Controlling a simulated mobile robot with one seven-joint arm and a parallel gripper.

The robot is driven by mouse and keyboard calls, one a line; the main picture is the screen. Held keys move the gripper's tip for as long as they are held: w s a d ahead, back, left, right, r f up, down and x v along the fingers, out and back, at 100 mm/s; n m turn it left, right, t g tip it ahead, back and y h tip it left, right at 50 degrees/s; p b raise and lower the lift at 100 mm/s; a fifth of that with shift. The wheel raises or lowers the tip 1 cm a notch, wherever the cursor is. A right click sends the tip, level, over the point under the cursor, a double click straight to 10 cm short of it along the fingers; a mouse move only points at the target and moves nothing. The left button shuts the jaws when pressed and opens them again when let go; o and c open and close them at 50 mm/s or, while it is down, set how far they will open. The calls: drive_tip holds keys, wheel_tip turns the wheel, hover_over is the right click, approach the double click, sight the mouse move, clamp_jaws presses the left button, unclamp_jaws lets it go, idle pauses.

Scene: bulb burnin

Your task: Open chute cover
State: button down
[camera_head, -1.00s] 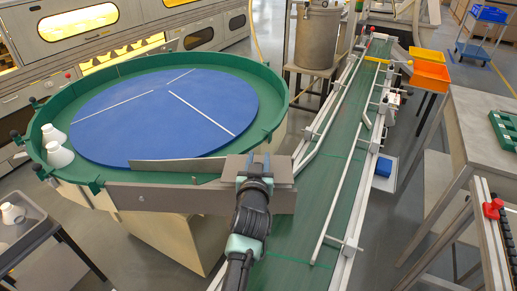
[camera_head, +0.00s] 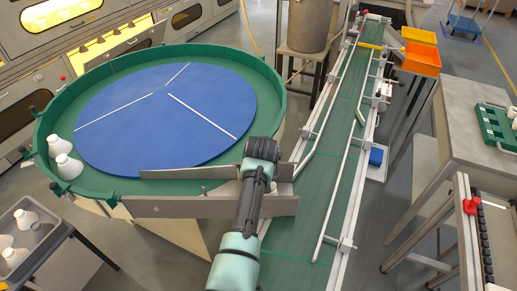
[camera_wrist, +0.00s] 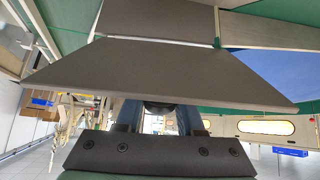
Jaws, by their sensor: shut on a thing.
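The chute cover is a flat dark grey plate that fills the upper middle of the wrist view (camera_wrist: 160,75). It looks tilted, with its near edge just above my gripper (camera_wrist: 162,106). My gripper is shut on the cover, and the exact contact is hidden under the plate. In the head view, my wrist hides the gripper and most of the cover; a grey piece (camera_head: 286,172) shows just right of the wrist, and I cannot tell whether it is cover or chute wall. The grey-walled chute (camera_head: 200,207) runs from the turntable to the conveyor.
The blue turntable (camera_head: 165,125) has a raised green rim and white bulbs (camera_head: 63,155) at its left. The green conveyor (camera_head: 330,175) with white rails runs along the right of the chute. A grey bin (camera_head: 22,250) of bulbs stands lower left, a workbench (camera_head: 470,130) right.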

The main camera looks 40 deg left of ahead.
drive_tip(key=shift+w+f, duration=0.15)
drive_tip(key=shift+w, duration=0.05)
drive_tip(key=shift+a+g+h+b, duration=0.3)
drive_tip(key=shift+g+h+b, duration=0.2)
drive_tip(key=shift+b, duration=0.35)
drive_tip(key=b, duration=0.2)
drive_tip(key=g+b, duration=0.1)
drive_tip(key=b, duration=0.1)
drive_tip(key=shift+w+a+f+h, duration=0.2)
drive_tip(key=shift+w+f+h, duration=0.1)
drive_tip(key=shift+w, duration=0.1)
drive_tip(key=b, duration=0.4)
drive_tip(key=shift+w+a+r+g+h, duration=0.1)
drive_tip(key=shift+w+a+g+h, duration=0.1)
drive_tip(key=shift+g+h, duration=0.1)
drive_tip(key=shift+r+b, duration=0.25)
drive_tip(key=shift+b, duration=1.3)
drive_tip(key=shift+d, duration=0.1)
drive_tip(key=c, duration=0.9)
unclamp_jaws()
drive_tip(key=o, duration=0.3)
drive_tip(key=shift+r, duration=0.15)
drive_tip(key=shift+o, duration=0.2)
drive_tip(key=shift+r, duration=0.15)
